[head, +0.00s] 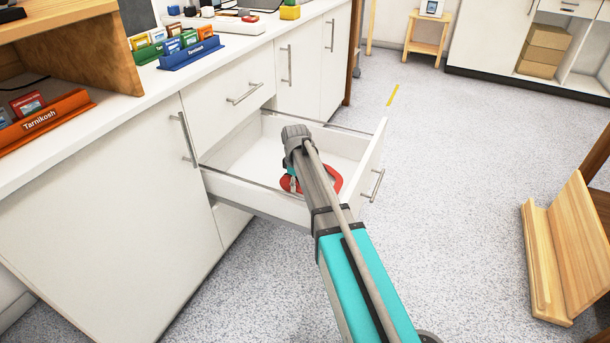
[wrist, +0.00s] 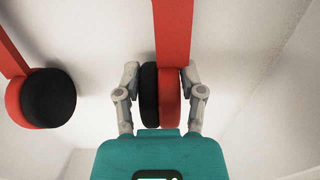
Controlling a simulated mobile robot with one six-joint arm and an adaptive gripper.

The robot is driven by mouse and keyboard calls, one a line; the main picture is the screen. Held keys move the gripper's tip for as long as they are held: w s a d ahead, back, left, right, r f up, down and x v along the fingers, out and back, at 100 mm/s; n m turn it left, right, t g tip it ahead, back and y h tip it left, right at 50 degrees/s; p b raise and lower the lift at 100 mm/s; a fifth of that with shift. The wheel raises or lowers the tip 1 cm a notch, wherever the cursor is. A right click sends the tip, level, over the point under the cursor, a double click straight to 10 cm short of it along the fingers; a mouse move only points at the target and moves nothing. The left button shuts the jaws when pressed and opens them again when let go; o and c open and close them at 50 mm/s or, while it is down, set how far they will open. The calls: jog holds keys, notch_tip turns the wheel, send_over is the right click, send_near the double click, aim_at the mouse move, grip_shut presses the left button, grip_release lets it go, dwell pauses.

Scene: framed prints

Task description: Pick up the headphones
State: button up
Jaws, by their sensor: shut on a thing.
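Red headphones with black ear pads (wrist: 171,95) lie in the open white drawer (head: 245,190). The other ear cup (wrist: 40,98) is at the left, apart from the fingers. I cannot tell whether the headphones touch the drawer floor.
The drawer front with its handle (head: 377,185) stands out from the white cabinet. The counter above holds an orange card holder (head: 45,120), a blue one (head: 190,53) and a wooden shelf box (head: 75,40). A wooden stand (head: 555,250) is at the right. The floor between is clear.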

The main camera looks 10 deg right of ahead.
grip_shut()
jog(key=shift+r, duration=0.1)
notch_tip(320, 180, up, 10)
jog(key=p, duration=1)
dwell(0.6)
